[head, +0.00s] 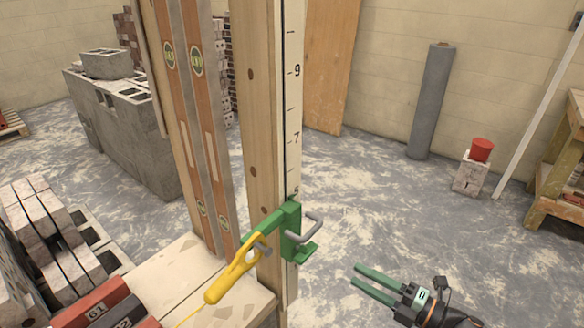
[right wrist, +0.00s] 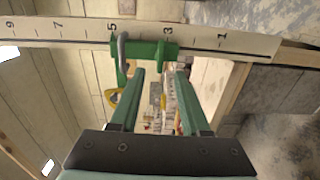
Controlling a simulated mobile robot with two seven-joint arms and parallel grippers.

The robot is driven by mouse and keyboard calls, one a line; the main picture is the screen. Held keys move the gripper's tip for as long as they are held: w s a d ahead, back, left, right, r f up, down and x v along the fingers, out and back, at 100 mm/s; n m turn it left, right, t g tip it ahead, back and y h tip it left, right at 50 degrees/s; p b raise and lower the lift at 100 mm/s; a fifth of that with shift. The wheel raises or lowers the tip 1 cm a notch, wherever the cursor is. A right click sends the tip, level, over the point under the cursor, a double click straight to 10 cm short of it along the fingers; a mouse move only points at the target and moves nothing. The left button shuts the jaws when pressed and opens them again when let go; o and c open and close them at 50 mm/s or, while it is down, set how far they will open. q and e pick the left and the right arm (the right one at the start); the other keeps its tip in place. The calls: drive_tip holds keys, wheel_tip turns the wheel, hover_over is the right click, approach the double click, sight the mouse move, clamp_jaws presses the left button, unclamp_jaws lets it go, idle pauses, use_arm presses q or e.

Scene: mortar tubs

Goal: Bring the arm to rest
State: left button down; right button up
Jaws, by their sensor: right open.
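My right gripper (head: 362,277) comes in at the lower right of the head view. Its two green fingers are apart and hold nothing. It points left toward a green clamp (head: 290,232) on a wooden post (head: 262,110) marked with a number scale, and there is a gap between them. A yellow-handled tool (head: 232,278) with a yellow line hangs at the clamp's left side. In the right wrist view the open fingers (right wrist: 157,75) point at the green clamp (right wrist: 150,50) and the numbered scale (right wrist: 215,38). My left gripper is not in view.
Spirit levels (head: 194,110) lean beside the post. Bricks (head: 45,225) and red blocks (head: 95,300) are at the lower left, with a grey block stack (head: 125,135) behind. A grey roll (head: 432,100), a red-topped block (head: 470,172) and a wooden bench (head: 560,165) stand at right. Floor between is clear.

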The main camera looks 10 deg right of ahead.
drive_tip(key=s+a+f+m+g+h+p, duration=0.2)
drive_tip(key=s+f+m, duration=0.4)
drive_tip(key=m, duration=0.5)
drive_tip(key=s+a+f+m+g+h+p, duration=0.3)
drive_tip(key=s+a+f+m+h, duration=0.3)
drive_tip(key=s+m, duration=0.3)
drive_tip(key=a+m+p, duration=0.1)
drive_tip(key=m, duration=0.2)
drive_tip(key=shift+f+h+p, duration=0.3)
drive_tip(key=shift+p, duration=0.05)
drive_tip(key=shift+a, duration=0.1)
